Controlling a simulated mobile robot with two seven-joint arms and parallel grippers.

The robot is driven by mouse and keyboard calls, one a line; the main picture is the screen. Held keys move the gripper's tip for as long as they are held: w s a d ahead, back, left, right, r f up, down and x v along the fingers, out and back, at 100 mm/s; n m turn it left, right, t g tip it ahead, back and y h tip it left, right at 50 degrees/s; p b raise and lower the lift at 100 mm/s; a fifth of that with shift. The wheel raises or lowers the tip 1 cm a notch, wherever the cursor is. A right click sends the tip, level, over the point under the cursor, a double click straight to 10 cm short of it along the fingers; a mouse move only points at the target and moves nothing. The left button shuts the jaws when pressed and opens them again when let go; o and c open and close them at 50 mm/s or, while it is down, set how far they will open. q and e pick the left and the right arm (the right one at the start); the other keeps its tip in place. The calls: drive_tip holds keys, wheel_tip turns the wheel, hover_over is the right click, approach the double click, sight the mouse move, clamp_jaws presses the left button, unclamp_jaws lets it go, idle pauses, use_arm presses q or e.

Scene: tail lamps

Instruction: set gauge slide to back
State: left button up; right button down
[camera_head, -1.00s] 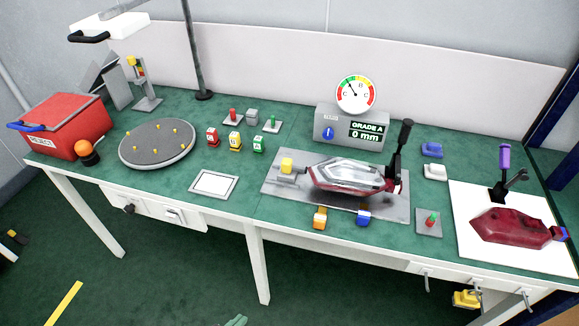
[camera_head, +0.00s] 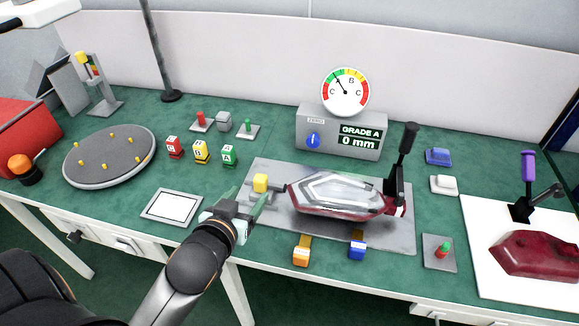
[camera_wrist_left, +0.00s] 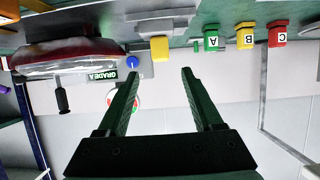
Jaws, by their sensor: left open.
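The gauge slide has a yellow knob (camera_head: 260,183) on a grey block at the left end of the fixture plate (camera_head: 390,238). A clear-and-red tail lamp (camera_head: 340,192) lies on the plate beside it. My left gripper (camera_head: 246,198) is open and empty, just left of and in front of the knob, apart from it. In the left wrist view, which looks upside down, the yellow knob (camera_wrist_left: 159,48) shows beyond and between the two spread fingers (camera_wrist_left: 161,73). My right gripper is not in view.
A gauge box (camera_head: 340,135) with a dial and a "GRADE A 0 mm" display stands behind the plate. A black-handled clamp (camera_head: 402,160) stands at the lamp's right. Lettered blocks (camera_head: 201,152) stand left of the slide. A white-screened pad (camera_head: 172,206) lies near the gripper.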

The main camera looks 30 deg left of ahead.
sight(262, 175)
use_arm(q)
drive_tip(key=x, duration=0.6)
drive_tip(key=b+x, duration=0.1)
drive_tip(key=x, duration=0.5)
drive_tip(key=shift+w+a+r, duration=0.1)
drive_tip(key=shift+w+r, duration=0.05)
drive_tip(key=shift+w, duration=0.1)
clamp_jaws()
idle(1.0)
drive_tip(key=shift+a, duration=0.1)
